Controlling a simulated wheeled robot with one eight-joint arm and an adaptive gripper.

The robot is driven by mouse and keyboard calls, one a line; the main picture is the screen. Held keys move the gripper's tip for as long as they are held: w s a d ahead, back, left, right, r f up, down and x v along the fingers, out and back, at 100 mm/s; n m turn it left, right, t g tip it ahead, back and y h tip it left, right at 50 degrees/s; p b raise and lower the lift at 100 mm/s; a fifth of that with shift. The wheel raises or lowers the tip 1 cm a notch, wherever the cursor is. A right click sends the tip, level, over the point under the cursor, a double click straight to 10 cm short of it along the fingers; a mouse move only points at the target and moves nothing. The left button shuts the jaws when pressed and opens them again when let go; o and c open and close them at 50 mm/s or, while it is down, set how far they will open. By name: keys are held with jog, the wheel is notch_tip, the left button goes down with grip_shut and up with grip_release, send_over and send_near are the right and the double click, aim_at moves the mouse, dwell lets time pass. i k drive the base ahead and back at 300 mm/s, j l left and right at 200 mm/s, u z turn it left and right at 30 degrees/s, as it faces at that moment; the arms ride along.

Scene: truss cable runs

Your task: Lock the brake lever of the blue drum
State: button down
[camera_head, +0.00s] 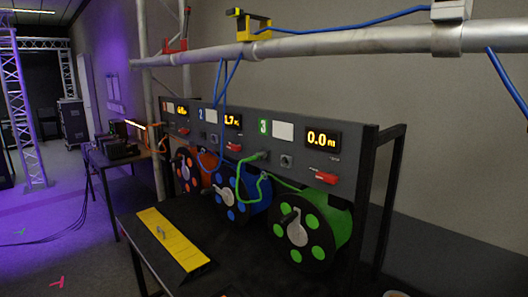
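The blue drum (228,207) sits in the middle of a row of three drums under a grey panel. A small red lever (234,147) is on the panel above it, below the display of section 2, and looks roughly level. I cannot tell whether it is locked. Similar red levers sit on section 3 (326,177) and section 1 (183,131). A blue cable (221,85) rises from the blue drum area to the overhead pipe. A green cable (240,180) hangs across the blue drum's front. My gripper is not in view.
The green drum (322,226) is at the right and the orange drum (183,170) at the left. A yellow plate (172,238) lies on the black table (232,266). A metal pipe (350,41) crosses above the panel. Floor at the left is mostly clear.

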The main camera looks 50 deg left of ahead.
aim_at(236, 147)
jog(key=u, duration=2.05)
